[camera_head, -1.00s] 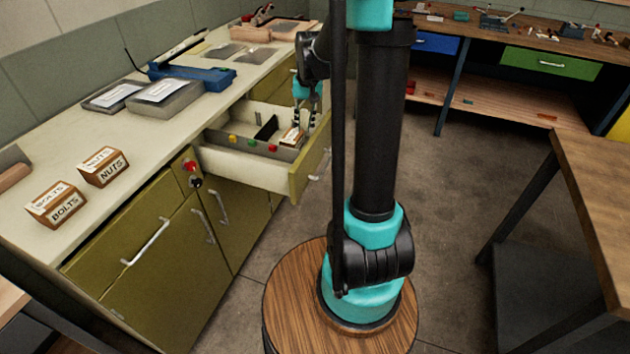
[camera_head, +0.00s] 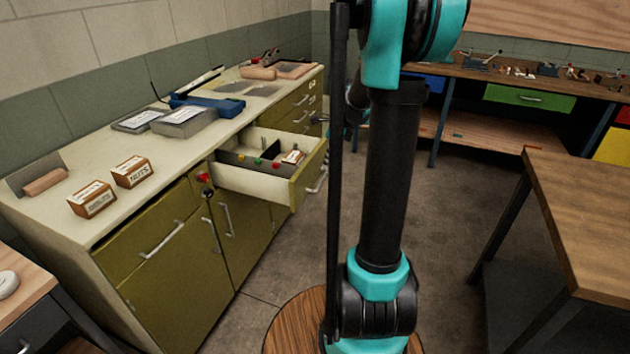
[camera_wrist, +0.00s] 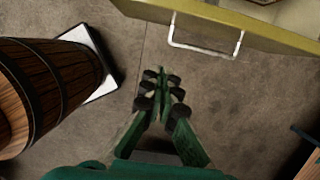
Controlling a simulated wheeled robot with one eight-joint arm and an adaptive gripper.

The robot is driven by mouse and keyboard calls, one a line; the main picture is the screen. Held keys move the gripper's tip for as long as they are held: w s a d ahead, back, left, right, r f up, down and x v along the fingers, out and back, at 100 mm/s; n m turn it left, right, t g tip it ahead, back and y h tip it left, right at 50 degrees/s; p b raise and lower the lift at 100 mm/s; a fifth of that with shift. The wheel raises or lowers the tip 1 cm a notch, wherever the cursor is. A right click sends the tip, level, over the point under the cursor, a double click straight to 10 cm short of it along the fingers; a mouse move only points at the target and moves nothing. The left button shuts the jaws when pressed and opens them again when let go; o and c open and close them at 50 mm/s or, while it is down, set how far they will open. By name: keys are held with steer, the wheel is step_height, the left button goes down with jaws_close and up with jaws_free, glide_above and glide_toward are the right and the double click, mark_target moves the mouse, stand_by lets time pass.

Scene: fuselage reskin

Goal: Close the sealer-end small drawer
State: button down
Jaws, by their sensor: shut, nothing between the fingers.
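An olive drawer (camera_head: 309,178) with a pale inside stands pulled out of the cream-topped cabinet in the head view. It holds a dark divider, several small coloured pieces and a small labelled box (camera_head: 292,157). Its front with a metal bar handle (camera_wrist: 204,49) shows at the top of the wrist view. My gripper (camera_wrist: 160,82) is shut and empty over the floor, in front of the drawer front and apart from the handle. In the head view my arm mostly hides the gripper, right of the drawer.
Boxes marked bolts (camera_head: 92,199) and nuts (camera_head: 133,171) sit on the counter, with a blue tool (camera_head: 208,106) further back. A wooden table (camera_head: 570,190) stands at the right; a far bench has a green drawer (camera_head: 528,97). Open floor lies between.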

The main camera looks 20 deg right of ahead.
steer(key=shift+w+a+f, duration=0.65)
steer(key=shift+a+f, duration=0.2)
steer(key=shift+f, duration=0.75)
steer(key=shift+w+a+f, duration=0.6)
steer(key=shift+a+f, duration=0.25)
steer(key=shift+f, duration=0.7)
steer(key=shift+w+a+f, duration=0.65)
steer(key=shift+a+f, duration=0.2)
steer(key=shift+f, duration=0.75)
steer(key=w+a, duration=0.6)
steer(key=a, duration=0.3)
steer(key=w+a, duration=0.7)
steer(key=a, duration=0.2)
steer(key=w+a, duration=0.7)
steer(key=a, duration=0.3)
steer(key=shift+w+a, duration=0.1)
steer(key=shift+w, duration=0.15)
steer(key=shift+a+r, duration=0.1)
